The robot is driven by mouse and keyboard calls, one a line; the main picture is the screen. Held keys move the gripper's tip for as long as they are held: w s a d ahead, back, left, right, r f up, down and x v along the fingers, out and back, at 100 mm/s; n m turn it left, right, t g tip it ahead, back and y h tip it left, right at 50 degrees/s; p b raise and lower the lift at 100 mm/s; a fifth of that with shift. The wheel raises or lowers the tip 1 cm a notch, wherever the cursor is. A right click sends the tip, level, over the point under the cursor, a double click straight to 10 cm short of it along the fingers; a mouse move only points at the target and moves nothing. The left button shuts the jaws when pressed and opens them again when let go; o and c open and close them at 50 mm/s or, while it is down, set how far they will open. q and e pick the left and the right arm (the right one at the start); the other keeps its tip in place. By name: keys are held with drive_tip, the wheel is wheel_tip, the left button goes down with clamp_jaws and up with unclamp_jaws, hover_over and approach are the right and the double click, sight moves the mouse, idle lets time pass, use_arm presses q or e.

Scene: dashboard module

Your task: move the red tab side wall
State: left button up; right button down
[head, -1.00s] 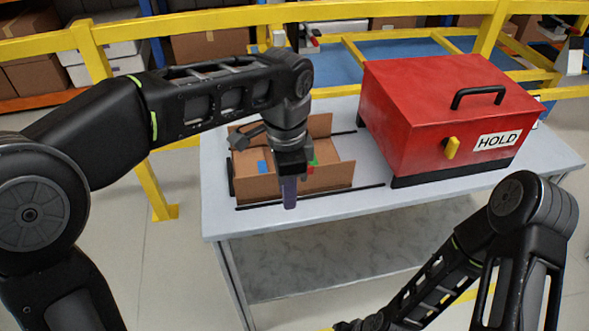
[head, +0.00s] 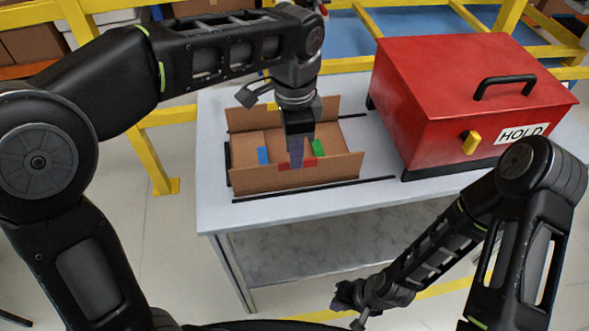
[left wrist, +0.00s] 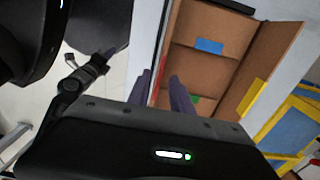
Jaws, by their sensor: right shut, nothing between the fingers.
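An open cardboard box (head: 240,180) sits on the table with its long walls leaning outward. The red tab (head: 310,162) shows at the near side wall (head: 340,168), partly hidden behind my left gripper (head: 296,165). That gripper points down at this wall. In the left wrist view its two purple fingers (left wrist: 160,82) are apart, with the wall's edge (left wrist: 163,55) showing between them; contact cannot be told. My right gripper (head: 358,300) is shut and empty, low in front of the table.
A blue tab (head: 263,155) and green tab (head: 317,148) are inside the box; a yellow tab (left wrist: 250,96) is on the opposite wall. Black rails (head: 375,181) flank the box. A red case (head: 435,110) marked HOLD stands to the right.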

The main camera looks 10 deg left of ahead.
sight(294, 184)
use_arm(q)
wheel_tip(294, 184, down, 7)
drive_tip(key=shift+f, duration=0.1)
idle(0.3)
clamp_jaws()
idle(1.4)
